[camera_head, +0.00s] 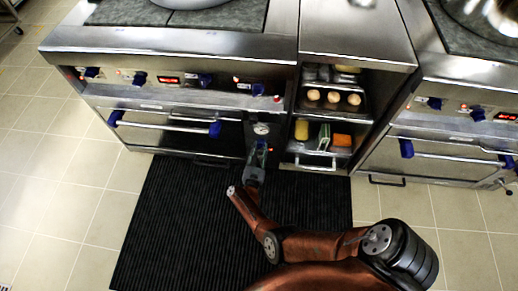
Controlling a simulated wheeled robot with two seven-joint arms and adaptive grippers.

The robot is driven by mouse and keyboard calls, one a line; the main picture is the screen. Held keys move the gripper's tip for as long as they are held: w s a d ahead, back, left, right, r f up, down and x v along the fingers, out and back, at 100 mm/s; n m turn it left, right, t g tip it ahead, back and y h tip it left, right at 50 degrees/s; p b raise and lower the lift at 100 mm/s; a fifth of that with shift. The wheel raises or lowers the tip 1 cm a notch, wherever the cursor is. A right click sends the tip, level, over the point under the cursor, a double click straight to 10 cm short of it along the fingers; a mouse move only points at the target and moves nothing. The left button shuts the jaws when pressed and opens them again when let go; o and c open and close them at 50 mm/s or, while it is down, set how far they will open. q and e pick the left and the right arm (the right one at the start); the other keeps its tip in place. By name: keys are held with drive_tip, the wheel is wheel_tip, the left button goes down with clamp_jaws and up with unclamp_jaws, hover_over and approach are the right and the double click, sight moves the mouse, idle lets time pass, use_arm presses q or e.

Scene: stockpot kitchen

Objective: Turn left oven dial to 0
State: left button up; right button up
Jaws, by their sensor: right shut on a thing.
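The left oven has a side panel with a round white gauge (261,129) at its right end. My right gripper (260,147) reaches up to this panel just below the gauge, beside a small red light. It is shut on the left oven dial, which is mostly hidden behind the fingers, so its pointer and setting cannot be read. My left gripper is not in view.
Several blue knobs (139,78) line the stove front above the oven door handle (165,124). Open shelves (332,74) with eggs and food trays stand to the right. A second stove (445,160) is at far right. A black ribbed mat (185,225) covers the floor.

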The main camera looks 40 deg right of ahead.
drive_tip(key=n, duration=0.3)
drive_tip(key=shift+s+d, duration=0.1)
drive_tip(key=shift+d, duration=0.1)
drive_tip(key=shift+n+t, duration=0.3)
drive_tip(key=shift+n, duration=0.6)
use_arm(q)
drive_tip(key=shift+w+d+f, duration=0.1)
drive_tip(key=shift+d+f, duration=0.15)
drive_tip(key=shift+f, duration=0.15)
use_arm(e)
drive_tip(key=shift+n, duration=2.1)
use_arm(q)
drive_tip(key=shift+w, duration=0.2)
use_arm(e)
drive_tip(key=o, duration=1.1)
drive_tip(key=shift+o, duration=0.4)
drive_tip(key=shift+s+a+f, duration=0.1)
drive_tip(key=shift+a, duration=0.1)
drive_tip(key=v, duration=0.7)
drive_tip(key=shift+s+f, duration=0.1)
